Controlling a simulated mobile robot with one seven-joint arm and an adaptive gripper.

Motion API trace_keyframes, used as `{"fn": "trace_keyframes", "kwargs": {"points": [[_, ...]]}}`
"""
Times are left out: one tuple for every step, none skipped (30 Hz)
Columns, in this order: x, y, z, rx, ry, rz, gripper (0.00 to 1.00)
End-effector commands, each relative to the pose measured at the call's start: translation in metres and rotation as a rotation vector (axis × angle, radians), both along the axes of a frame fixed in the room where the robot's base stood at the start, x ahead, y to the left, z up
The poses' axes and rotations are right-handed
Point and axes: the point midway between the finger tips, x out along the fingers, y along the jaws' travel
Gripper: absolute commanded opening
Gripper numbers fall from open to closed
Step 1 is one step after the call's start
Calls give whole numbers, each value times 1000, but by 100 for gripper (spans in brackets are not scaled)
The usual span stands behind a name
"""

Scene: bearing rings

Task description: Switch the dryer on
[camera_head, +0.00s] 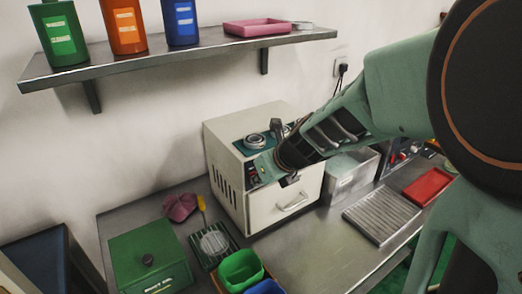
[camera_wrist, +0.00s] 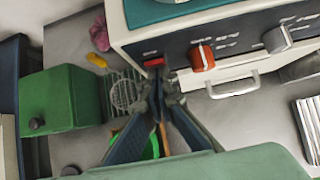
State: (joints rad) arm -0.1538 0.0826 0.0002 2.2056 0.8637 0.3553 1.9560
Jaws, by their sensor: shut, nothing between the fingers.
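The dryer is a cream box (camera_head: 225,150) on the bench against the wall, with a drawer-like front and a white handle (camera_head: 292,201). In the wrist view its front panel (camera_wrist: 240,55) carries a small red switch (camera_wrist: 153,62), an orange-red knob (camera_wrist: 203,56) and a grey knob (camera_wrist: 277,40). My gripper (camera_wrist: 160,88) is shut and empty, its tips close below the red switch in the picture. I cannot tell whether they touch the panel. In the head view my arm covers much of the panel.
A green box (camera_head: 150,255), a round mesh piece on a striped rack (camera_head: 214,242) and green and blue bins (camera_head: 240,269) stand left and in front. A ribbed tray (camera_head: 381,214) and red tray (camera_head: 428,187) lie right. A shelf (camera_head: 180,58) with bottles hangs above.

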Motion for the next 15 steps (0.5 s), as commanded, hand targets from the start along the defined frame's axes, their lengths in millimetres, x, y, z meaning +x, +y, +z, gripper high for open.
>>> {"fn": "trace_keyframes", "kwargs": {"points": [[1,0,1,0,-4,0,0],[1,0,1,0,-4,0,0],[1,0,1,0,-4,0,0],[1,0,2,0,-4,0,0],[1,0,2,0,-5,0,0],[1,0,3,0,-5,0,0],[1,0,4,0,-5,0,0],[1,0,5,0,-5,0,0],[2,0,7,0,-5,0,0],[2,0,8,0,-6,-1,0],[2,0,10,0,-6,-1,0],[2,0,12,0,-6,-1,0],[2,0,14,0,-7,0,0],[2,0,15,0,-7,0,0],[2,1,17,0,-7,0,0]]}}
